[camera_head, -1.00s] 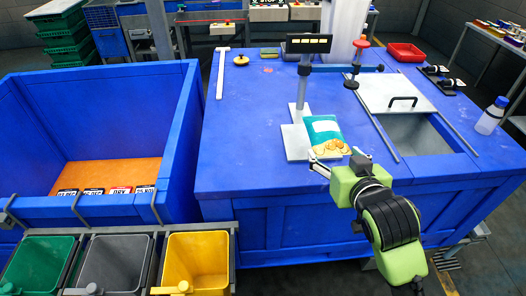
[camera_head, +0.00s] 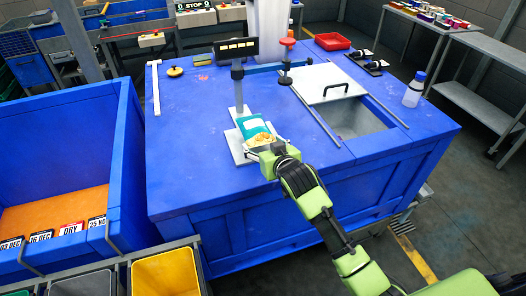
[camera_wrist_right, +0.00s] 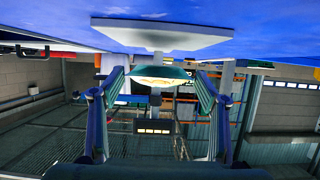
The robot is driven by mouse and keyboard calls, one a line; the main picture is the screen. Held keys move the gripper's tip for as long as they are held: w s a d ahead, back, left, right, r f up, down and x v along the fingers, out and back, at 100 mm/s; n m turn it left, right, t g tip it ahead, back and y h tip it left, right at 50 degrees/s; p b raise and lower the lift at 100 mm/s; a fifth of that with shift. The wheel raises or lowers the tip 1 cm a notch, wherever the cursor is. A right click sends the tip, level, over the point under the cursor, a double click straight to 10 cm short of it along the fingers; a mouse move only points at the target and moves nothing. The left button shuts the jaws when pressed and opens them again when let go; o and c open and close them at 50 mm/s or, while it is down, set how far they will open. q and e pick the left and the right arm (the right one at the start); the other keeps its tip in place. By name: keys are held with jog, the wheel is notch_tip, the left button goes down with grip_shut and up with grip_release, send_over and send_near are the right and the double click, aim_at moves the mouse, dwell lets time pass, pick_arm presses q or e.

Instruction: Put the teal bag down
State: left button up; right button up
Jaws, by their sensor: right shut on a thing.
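The teal bag (camera_head: 252,126) has a picture of yellow-orange food on its front. In the head view it is over the white scale plate (camera_head: 236,151), in front of the scale's post. My right gripper (camera_head: 264,149) is at the bag's near edge, shut on it. In the right wrist view, the picture is upside down. The bag (camera_wrist_right: 163,75) sits between the two fingers (camera_wrist_right: 158,88), and a gap shows between it and the scale plate (camera_wrist_right: 160,35), so it is held above the plate. My left gripper is not in view.
A blue bin (camera_head: 125,150) and a yellow bin (camera_head: 167,274) stand at the left and front.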

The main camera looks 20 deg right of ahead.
jog(key=shift+w+f, duration=0.4)
notch_tip(320, 180, down, 2)
jog(key=shift+f+p, duration=0.15)
jog(key=shift+p, duration=0.55)
jog(key=shift+f, duration=0.35)
jog(key=shift+f, duration=0.15)
jog(key=o, duration=1.3)
jog(key=shift+s, duration=0.1)
jog(key=shift+c, duration=0.2)
